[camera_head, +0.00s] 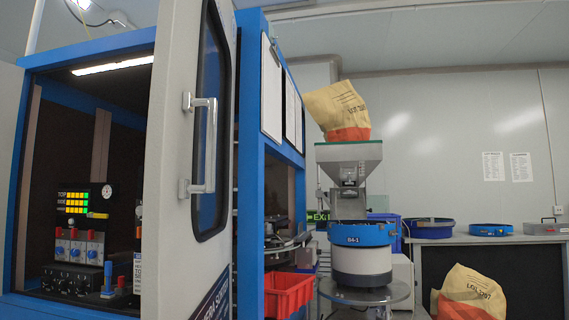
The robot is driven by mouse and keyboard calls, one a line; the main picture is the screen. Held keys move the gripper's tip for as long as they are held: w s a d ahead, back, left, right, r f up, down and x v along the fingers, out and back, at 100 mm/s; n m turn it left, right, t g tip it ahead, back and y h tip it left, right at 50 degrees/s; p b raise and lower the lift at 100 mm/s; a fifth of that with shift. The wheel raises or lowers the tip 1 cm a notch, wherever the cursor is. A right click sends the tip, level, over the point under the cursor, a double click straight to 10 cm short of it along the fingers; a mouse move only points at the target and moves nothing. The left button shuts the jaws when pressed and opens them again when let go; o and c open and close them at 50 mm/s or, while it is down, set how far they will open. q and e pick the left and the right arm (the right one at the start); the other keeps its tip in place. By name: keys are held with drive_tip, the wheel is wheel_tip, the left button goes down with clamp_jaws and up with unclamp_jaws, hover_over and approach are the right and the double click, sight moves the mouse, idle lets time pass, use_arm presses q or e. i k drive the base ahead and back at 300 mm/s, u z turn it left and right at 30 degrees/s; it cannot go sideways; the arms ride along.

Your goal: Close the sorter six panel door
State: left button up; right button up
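The sorter door (165,150) is a white panel with a dark window (211,120) and a metal bar handle (209,145). It stands open, swung out toward me from the blue sorter frame (250,150). To its left the lit cabinet interior (125,100) shows, with a control panel carrying a small yellow and green display (76,203), knobs and a blue lever. The door hides part of the cabinet's right side. Neither of my grippers is in the view, so nothing is seen touching the door or handle.
Right of the sorter stand a red bin (289,293) and a feeder with a blue-rimmed bowl (361,234) under a hopper (347,160). A paper sack (337,108) sits on the hopper. Another sack (468,294) stands by a bench (500,240) with blue trays.

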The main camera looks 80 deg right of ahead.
sight(187, 252)
drive_tip(key=k, duration=0.1)
drive_tip(key=z, duration=2)
drive_tip(key=i, duration=0.5)
drive_tip(key=u, duration=1.3)
drive_tip(key=k, duration=0.55)
drive_tip(key=u, duration=0.05)
